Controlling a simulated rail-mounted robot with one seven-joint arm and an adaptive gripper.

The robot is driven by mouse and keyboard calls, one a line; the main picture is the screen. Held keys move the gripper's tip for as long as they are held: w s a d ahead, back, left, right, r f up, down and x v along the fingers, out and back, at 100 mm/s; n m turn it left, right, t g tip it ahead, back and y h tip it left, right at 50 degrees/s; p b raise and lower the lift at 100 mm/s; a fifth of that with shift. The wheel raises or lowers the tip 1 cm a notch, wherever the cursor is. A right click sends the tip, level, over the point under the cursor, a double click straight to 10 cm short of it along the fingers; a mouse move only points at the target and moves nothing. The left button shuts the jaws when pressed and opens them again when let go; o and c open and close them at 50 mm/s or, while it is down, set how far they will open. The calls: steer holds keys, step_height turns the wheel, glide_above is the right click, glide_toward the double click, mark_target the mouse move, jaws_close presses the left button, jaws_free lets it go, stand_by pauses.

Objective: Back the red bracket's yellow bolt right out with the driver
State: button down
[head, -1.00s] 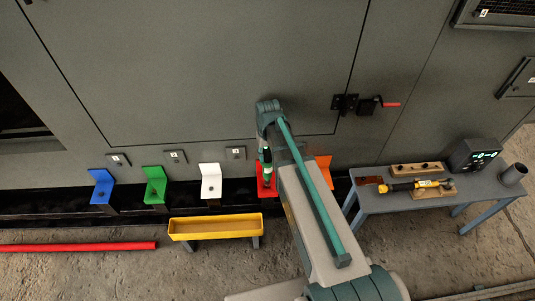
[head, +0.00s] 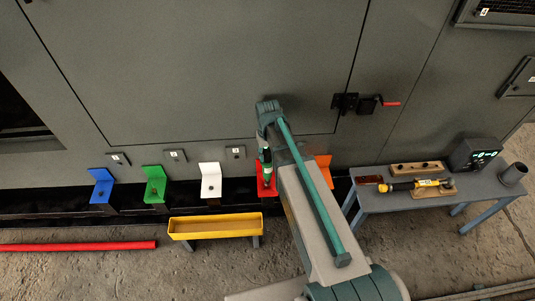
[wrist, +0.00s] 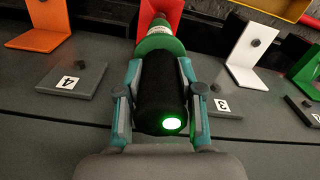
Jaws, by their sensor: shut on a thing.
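My gripper (wrist: 160,98) is shut on the driver (wrist: 161,92), which has a black body, a green collar and a glowing green light on its back end. In the head view the driver (head: 266,158) stands over the red bracket (head: 262,186), mostly behind my arm. In the wrist view the driver's nose points at the red bracket (wrist: 172,8). The yellow bolt is hidden behind the driver's nose, so I cannot tell whether the tip touches it.
Orange (head: 324,167), white (head: 211,181), green (head: 154,184) and blue (head: 101,186) brackets line the rail. A yellow trough (head: 216,225) stands in front. A bench (head: 400,200) at the right holds a yellow-black tool (head: 418,185). A red bar (head: 80,246) lies on the floor.

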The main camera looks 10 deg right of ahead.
steer(key=shift+f, duration=0.35)
stand_by(0.4)
steer(key=shift+s+f, duration=0.15)
stand_by(1.5)
steer(key=shift+r+p, duration=0.65)
steer(key=shift+p, duration=0.1)
stand_by(0.9)
steer(key=shift+r+p, duration=0.3)
steer(key=shift+r, duration=0.15)
steer(key=shift+r+p, duration=2)
steer(key=shift+r, duration=0.9)
